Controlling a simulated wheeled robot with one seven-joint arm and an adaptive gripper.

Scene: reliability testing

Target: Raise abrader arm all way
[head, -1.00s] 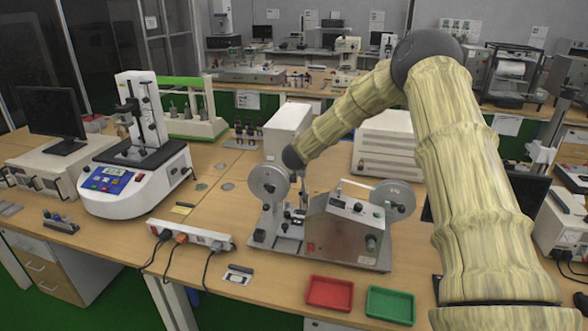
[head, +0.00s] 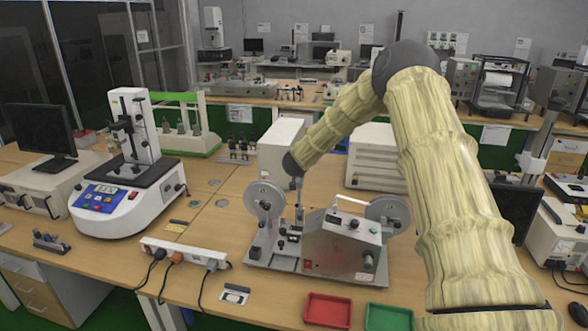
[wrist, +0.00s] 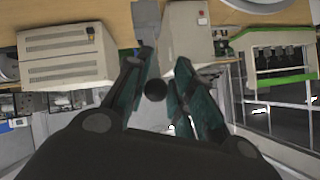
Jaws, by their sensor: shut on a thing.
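The abrader (head: 338,247) stands on the front bench in the head view, a grey metal unit with two round discs, one at each side. A slim upright part (head: 299,208) rises beside the left disc (head: 264,199), under the end of my arm. My gripper (wrist: 161,78) shows in the wrist view with dark teal fingers on either side of a round black knob (wrist: 155,90). It is shut on this knob. In the head view the fingers are too small and covered to make out, and the knob's join to the abrader is hidden.
A red tray (head: 328,310) and a green tray (head: 389,318) lie in front of the abrader. A power strip (head: 183,252) with cables is to its left, and a white tester (head: 127,205) stands farther left. A pale box (head: 377,160) stands behind.

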